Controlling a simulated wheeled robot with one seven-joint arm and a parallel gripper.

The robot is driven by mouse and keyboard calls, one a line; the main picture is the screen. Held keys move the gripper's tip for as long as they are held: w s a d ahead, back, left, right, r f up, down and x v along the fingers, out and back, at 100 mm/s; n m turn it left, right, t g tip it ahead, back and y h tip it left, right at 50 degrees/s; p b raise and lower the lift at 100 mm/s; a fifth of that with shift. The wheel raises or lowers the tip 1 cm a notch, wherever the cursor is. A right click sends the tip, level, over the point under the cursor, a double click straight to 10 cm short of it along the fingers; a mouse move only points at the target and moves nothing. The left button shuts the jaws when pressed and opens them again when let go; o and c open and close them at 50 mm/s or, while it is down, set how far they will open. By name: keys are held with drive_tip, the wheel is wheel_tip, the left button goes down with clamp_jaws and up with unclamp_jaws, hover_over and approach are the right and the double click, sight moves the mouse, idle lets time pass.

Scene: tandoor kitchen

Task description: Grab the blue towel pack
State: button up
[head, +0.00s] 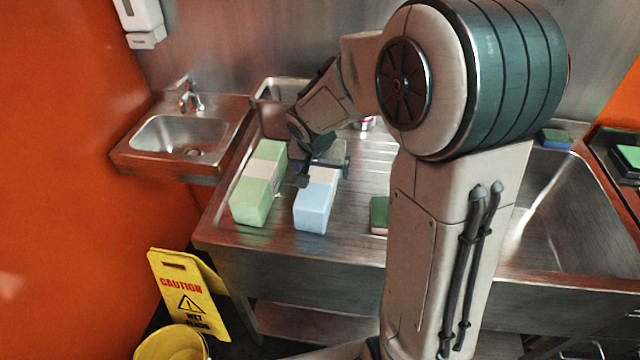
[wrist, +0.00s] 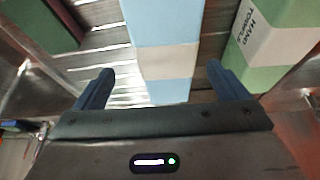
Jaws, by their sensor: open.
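The blue towel pack (head: 314,207) is a light blue block with a pale band around its middle. It lies on the ribbed steel drainboard in the head view. My gripper (head: 325,172) is over its far part, with the fingers on either side. In the wrist view the blue towel pack (wrist: 165,30) runs down between the two open fingers of my gripper (wrist: 150,85), with a gap on each side. No grip on it shows. The pack's far end is partly hidden by my gripper in the head view.
A green towel pack (head: 254,203), labelled hand towels, lies close to the left. A green and pink sponge (head: 380,215) lies to the right. A hand sink (head: 185,135) is at left, a deep basin (head: 560,215) at right. A yellow caution sign (head: 187,290) stands below.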

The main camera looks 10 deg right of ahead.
sight(319, 175)
drive_tip(key=shift+w+a+p+x, duration=0.1)
drive_tip(key=shift+x, duration=1.25)
drive_tip(key=shift+w+a+p+x, duration=0.1)
drive_tip(key=shift+x, duration=1.2)
drive_tip(key=shift+w+a+p+x, duration=0.1)
drive_tip(key=shift+a+x, duration=0.05)
drive_tip(key=shift+x, duration=1.2)
drive_tip(key=shift+r, duration=0.1)
drive_tip(key=c, duration=1.3)
drive_tip(key=shift+o, duration=0.2)
